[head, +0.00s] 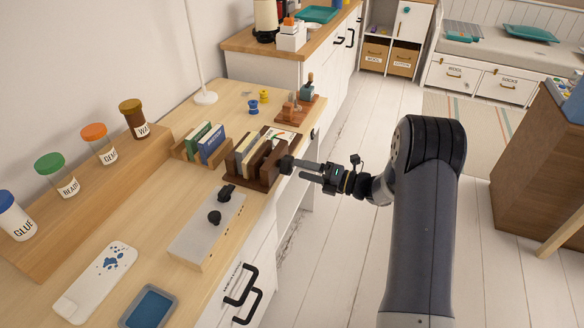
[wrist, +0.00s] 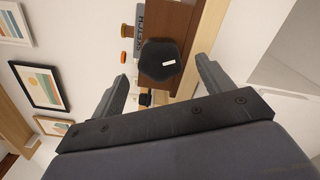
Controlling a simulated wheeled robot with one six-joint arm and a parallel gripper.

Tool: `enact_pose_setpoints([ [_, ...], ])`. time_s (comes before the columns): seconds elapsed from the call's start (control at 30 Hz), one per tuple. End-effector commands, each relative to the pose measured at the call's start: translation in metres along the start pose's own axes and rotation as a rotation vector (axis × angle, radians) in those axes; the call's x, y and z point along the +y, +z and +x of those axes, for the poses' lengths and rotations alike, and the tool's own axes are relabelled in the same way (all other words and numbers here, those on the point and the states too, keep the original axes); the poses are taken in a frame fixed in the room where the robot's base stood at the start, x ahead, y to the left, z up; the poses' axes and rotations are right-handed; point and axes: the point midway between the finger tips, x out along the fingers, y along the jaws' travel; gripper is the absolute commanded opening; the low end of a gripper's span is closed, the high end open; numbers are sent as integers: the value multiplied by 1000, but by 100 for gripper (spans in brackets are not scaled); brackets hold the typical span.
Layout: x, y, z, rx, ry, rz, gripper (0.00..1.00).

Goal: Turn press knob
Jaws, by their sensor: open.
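The press knob (head: 286,164) is a black round knob at the right side of the dark wooden rack-like press (head: 262,182), near the desk's front edge. In the wrist view the knob (wrist: 160,62) is dark and many-sided, with a small white mark on its face. My gripper (head: 297,169) points left at the knob, with its tips close to it. In the wrist view my open fingers (wrist: 164,76) stand on either side of the knob's line, with space showing between each finger and the knob. Contact cannot be made out.
A grey box with black knobs (head: 204,232) stands in front of the press on the desk. Upright books (head: 207,143) stand behind it. A small wooden stand (head: 293,112) is farther back. Open floor (head: 340,245) lies right of the desk.

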Motion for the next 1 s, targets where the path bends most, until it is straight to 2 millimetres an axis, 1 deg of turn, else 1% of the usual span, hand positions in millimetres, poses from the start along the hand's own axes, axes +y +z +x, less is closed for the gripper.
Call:
enact_pose_setpoints([
  [0.03,0,-1,10,4,2,-1,75],
  [0.1,0,-1,21,3,2,-1,75],
  [0.23,0,-1,34,2,1,-2,75],
  [0.4,0,0,41,1,-1,-1,75],
  [0.63,0,0,41,1,-1,-1,75],
  [1.0,0,0,40,1,0,-1,44],
])
